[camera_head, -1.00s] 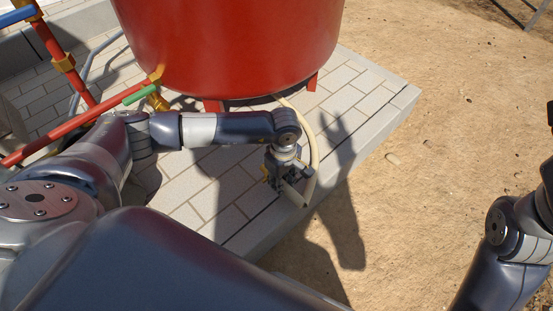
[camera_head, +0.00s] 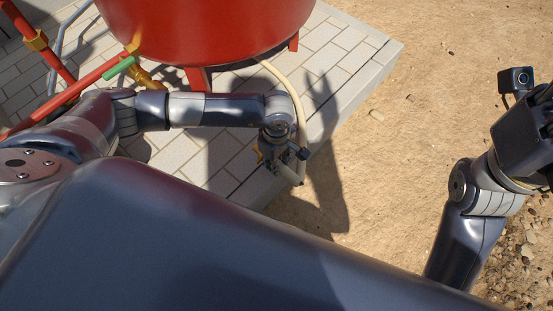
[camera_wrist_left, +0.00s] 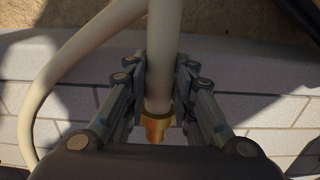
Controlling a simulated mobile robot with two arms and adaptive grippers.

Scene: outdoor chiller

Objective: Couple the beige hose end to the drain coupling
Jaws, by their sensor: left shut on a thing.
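My left gripper (camera_head: 272,158) is shut on the beige hose (camera_head: 299,112), low over the near edge of the paving. In the left wrist view the gripper (camera_wrist_left: 162,88) pinches the hose (camera_wrist_left: 163,50) just behind its brass-coloured end fitting (camera_wrist_left: 156,127), which points toward the palm side. The hose arcs back to the base of the red tank. A brass fitting (camera_head: 148,79) sits by the tank's lower left; I cannot tell whether it is the drain coupling. My right gripper's dark body (camera_head: 525,135) is at the right edge, its fingers not clearly visible.
The red tank (camera_head: 205,30) stands on short legs on the pale paved slab (camera_head: 345,60). Red pipes (camera_head: 70,92) with a green handle (camera_head: 118,68) run at the left, close to my left arm. Open sandy ground (camera_head: 400,170) lies to the right.

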